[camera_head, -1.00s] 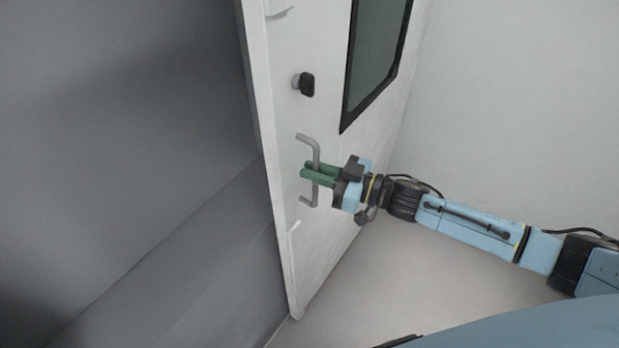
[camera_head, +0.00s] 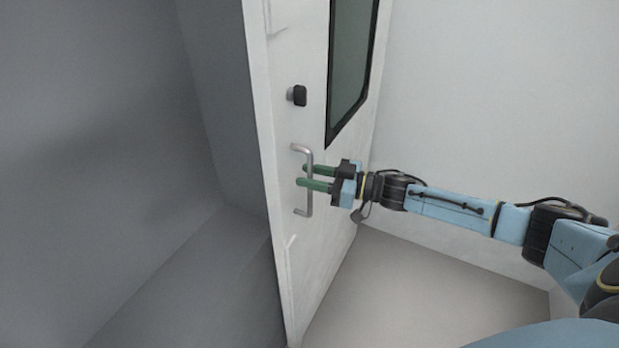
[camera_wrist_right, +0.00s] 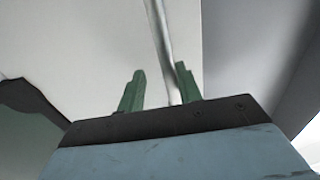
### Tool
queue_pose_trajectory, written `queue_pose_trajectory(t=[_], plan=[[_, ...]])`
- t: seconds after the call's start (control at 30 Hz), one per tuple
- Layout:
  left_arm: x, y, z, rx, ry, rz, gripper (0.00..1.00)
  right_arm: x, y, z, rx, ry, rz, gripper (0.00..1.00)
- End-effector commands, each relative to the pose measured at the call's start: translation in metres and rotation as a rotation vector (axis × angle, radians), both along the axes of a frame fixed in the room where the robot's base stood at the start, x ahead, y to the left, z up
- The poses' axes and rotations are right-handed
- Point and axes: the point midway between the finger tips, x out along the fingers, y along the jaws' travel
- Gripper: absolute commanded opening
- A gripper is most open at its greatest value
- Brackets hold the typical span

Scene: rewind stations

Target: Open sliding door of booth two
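The white sliding door (camera_head: 285,130) stands with its edge toward me in the middle of the head view. A grey bar handle (camera_head: 309,190) is on its face. My right gripper (camera_head: 309,177) has two green fingers reaching to the handle, spread apart, with the bar between them. In the right wrist view the bar (camera_wrist_right: 161,40) runs between the spread fingers (camera_wrist_right: 158,82), nearer the right finger, with a gap to the left one. My left gripper is out of view.
A black knob (camera_head: 299,96) and a dark window (camera_head: 351,65) are on the door above the handle. Left of the door edge is a dark grey open space (camera_head: 110,150). Pale floor (camera_head: 420,290) and a plain wall (camera_head: 480,110) lie to the right.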

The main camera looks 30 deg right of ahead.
Motion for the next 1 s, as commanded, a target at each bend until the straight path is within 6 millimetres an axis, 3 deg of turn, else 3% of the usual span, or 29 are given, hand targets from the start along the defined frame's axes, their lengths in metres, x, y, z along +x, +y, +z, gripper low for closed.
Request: queue_pose_trajectory(t=[0.47,1.0], plan=[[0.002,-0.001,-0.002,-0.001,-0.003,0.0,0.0,-0.006,-0.009,-0.002,-0.006,0.004,-0.007,0.3],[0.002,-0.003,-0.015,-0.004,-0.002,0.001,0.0,-0.08,-0.081,-0.002,-0.007,0.007,-0.007,0.3]])
